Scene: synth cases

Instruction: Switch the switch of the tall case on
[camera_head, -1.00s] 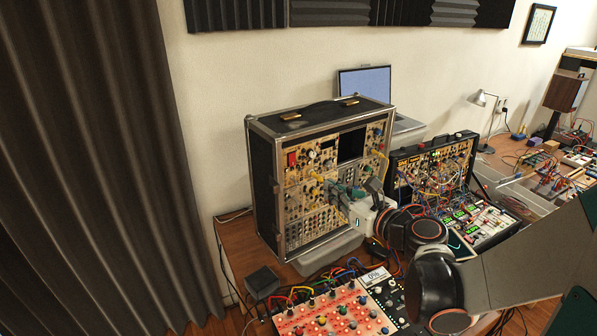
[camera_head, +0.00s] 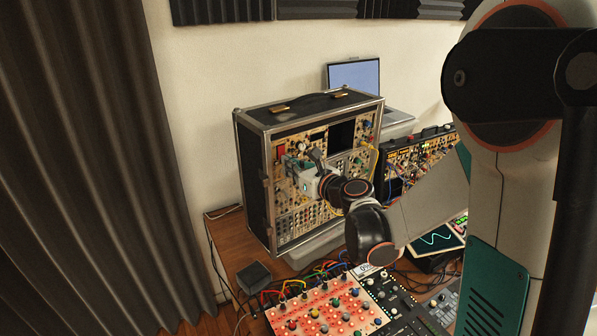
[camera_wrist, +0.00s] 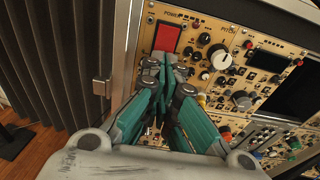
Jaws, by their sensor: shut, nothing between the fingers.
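The tall case (camera_head: 252,180) stands upright on the wooden desk in the head view, its front full of knobs and cables. Its switch is a red rocker (camera_wrist: 167,37) under the word POWER, at the top left of the panel in the wrist view. It also shows as a small red patch in the head view (camera_head: 281,151). My gripper (camera_wrist: 160,63) is shut and empty, with its teal fingertips just below the red switch. It is in front of the upper left panel in the head view (camera_head: 288,163). I cannot tell whether the fingertips touch the panel.
A red-lit mixer (camera_head: 325,312) with cables lies in front. A dark curtain (camera_head: 90,160) hangs at left. My arm blocks the right side.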

